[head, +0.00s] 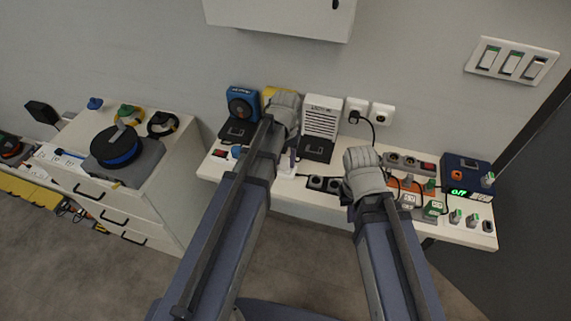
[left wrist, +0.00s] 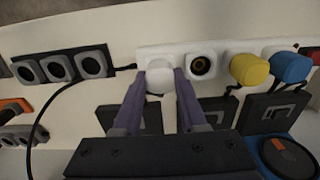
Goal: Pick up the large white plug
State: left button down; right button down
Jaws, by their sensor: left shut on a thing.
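The large white plug (left wrist: 159,80) shows in the left wrist view, at a white socket strip (left wrist: 218,50). My left gripper (left wrist: 161,90) has its two purple fingers on either side of the plug and is shut on it. I cannot tell whether the plug is still seated in the strip. In the head view my left gripper (head: 292,160) reaches down to the white table, and its arm hides much of the strip and the plug. My right gripper (head: 350,205) is over the table further right; its fingers are mostly hidden by its own wrist.
A yellow plug (left wrist: 248,70) and a blue plug (left wrist: 289,68) sit close beside the white one. A dark socket strip (left wrist: 60,68) and a black cable lie nearby. A blue box with a green display (head: 467,178) stands at the table's right end.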

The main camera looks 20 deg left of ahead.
aim_at(286, 160)
dwell(0.4)
